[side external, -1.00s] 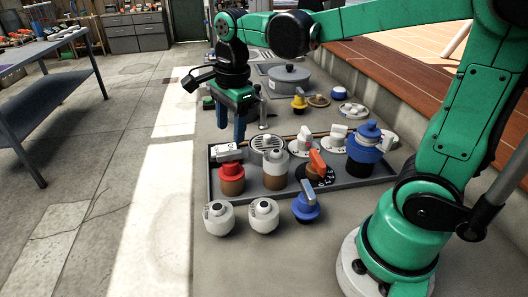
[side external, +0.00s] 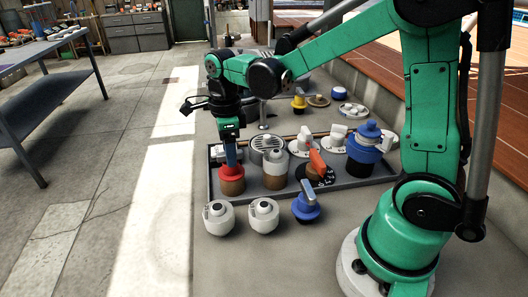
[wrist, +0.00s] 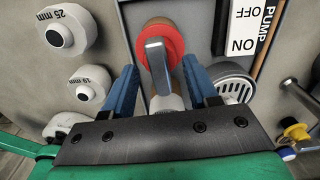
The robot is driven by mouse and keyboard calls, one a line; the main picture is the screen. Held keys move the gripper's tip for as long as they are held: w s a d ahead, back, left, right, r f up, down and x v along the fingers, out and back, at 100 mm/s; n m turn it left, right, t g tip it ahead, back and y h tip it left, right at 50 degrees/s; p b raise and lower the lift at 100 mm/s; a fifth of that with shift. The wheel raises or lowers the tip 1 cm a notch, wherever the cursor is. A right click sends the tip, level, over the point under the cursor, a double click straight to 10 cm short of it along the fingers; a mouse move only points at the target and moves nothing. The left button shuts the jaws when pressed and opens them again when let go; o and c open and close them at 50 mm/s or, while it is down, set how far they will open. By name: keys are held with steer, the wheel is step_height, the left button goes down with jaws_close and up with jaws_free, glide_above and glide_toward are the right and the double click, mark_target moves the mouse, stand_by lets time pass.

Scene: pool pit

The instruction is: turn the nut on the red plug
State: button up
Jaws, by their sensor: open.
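The red plug (side external: 231,173) sits on a brown base at the left end of the grey tray. In the wrist view the red plug (wrist: 173,40) is a red ring with a raised grey piece (wrist: 156,55) standing up from its middle, probably the nut. My gripper (side external: 230,158) points down right above the plug. In the wrist view my gripper (wrist: 160,68) is open, with one blue finger on each side of the grey piece and visible gaps between. In the side view the fingers hide the top of the plug.
The grey tray (side external: 345,190) also holds a white-topped plug (side external: 274,165), an orange-handled dial (side external: 317,163) and a blue stacked fitting (side external: 365,145). Two white knobs (side external: 219,217) (side external: 263,215) and a blue knob (side external: 306,205) stand in front. A round drain grille (wrist: 236,85) lies close to the right finger.

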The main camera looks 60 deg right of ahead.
jaws_close()
steer(key=shift+n, duration=0.3)
